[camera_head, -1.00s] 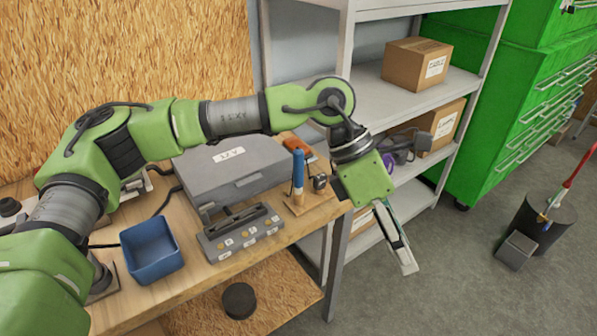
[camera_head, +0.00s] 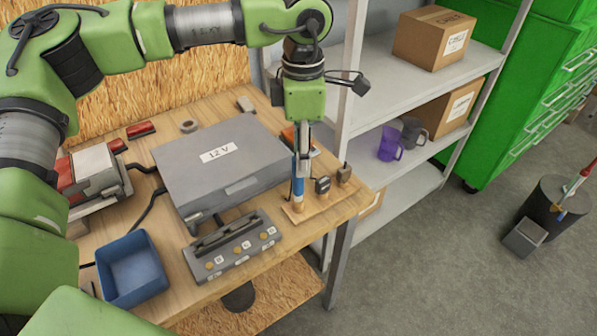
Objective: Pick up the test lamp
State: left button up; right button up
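The test lamp appears to be the slim upright tool with a blue handle (camera_head: 297,190), standing in a small wooden stand (camera_head: 318,207) near the right end of the workbench. My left gripper (camera_head: 302,168) points straight down at the top of the blue handle. Its fingers overlap the upper handle in this view. They show almost edge-on, so I cannot tell whether they are apart or closed on it. The lamp is still upright in its stand. My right gripper is not in view.
A grey case (camera_head: 215,165) marked 12 V, a grey switch panel (camera_head: 232,248) and a blue bin (camera_head: 130,268) crowd the workbench (camera_head: 185,296). A shelf post (camera_head: 343,150) stands close right of the gripper. Purple (camera_head: 389,144) and dark mugs (camera_head: 413,134) sit on the shelf.

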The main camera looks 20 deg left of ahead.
aim_at(298, 185)
pick_arm(q)
notch_tip(298, 185, down, 3)
jog(key=shift+f+p, duration=0.1)
jog(key=shift+p, duration=0.2)
jog(key=f, duration=0.1)
jog(key=f+p, duration=0.1)
jog(key=shift+a+f+p, duration=0.25)
jog(key=shift+f+p, duration=0.05)
jog(key=shift+f, duration=0.1)
notch_tip(298, 185, down, 3)
jog(key=shift+a+f+p, duration=0.15)
jog(key=shift+f+p, duration=0.05)
jog(key=shift+p, duration=0.4)
jog(key=shift+f, duration=0.25)
jog(key=c, duration=0.8)
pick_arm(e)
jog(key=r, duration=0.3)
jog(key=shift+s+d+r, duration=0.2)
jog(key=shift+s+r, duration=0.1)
